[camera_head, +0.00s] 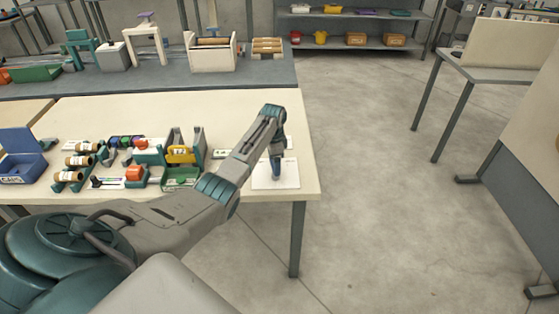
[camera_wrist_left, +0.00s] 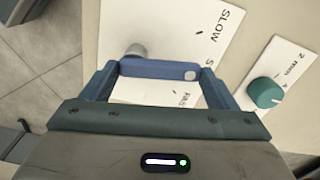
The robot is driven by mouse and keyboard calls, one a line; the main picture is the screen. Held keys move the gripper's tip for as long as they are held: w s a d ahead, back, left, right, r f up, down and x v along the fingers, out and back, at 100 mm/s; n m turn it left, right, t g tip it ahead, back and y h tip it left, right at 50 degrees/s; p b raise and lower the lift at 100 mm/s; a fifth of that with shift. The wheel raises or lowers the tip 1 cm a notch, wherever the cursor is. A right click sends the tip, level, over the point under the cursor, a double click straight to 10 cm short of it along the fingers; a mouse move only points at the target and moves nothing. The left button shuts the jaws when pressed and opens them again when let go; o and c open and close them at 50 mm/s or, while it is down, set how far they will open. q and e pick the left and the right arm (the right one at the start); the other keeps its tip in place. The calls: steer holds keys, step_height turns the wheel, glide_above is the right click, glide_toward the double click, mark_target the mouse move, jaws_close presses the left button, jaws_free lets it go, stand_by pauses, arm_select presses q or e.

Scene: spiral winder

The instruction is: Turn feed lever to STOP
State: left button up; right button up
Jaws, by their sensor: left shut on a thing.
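The feed lever appears as a blue bar (camera_wrist_left: 158,70) with a pale dot near its right end, spanning the space between the fingers of my left gripper (camera_wrist_left: 160,85). A grey round knob (camera_wrist_left: 135,50) shows just beyond its left end. The white dial plate (camera_wrist_left: 170,25) under it reads SLOW above and FAST below, partly covered. Another label starting with S, by the dotted end, is mostly hidden by the gripper. In the head view my left gripper (camera_head: 277,172) points down onto the white plate (camera_head: 289,181) at the table's right end. My right gripper is out of view.
A teal knob (camera_wrist_left: 266,93) on its own white numbered plate stands to the right in the wrist view. The pale table (camera_head: 309,185) carries spools, a green tray (camera_head: 181,178) and a blue bin (camera_head: 22,168) at left. Open floor lies right.

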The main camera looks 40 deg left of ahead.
arm_select(q)
steer(key=shift+w+d+r+m, duration=0.1)
steer(key=shift+w+m, duration=0.05)
steer(key=shift+m, duration=0.35)
steer(key=shift+w+d+m, duration=0.1)
steer(key=shift+d+m, duration=0.05)
steer(key=shift+m, duration=0.45)
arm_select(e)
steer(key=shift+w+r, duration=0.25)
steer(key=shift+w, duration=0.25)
arm_select(q)
steer(key=o, duration=1.3)
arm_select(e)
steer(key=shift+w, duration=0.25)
arm_select(q)
steer(key=shift+r+b, duration=1.2)
steer(key=shift+r, duration=4.2)
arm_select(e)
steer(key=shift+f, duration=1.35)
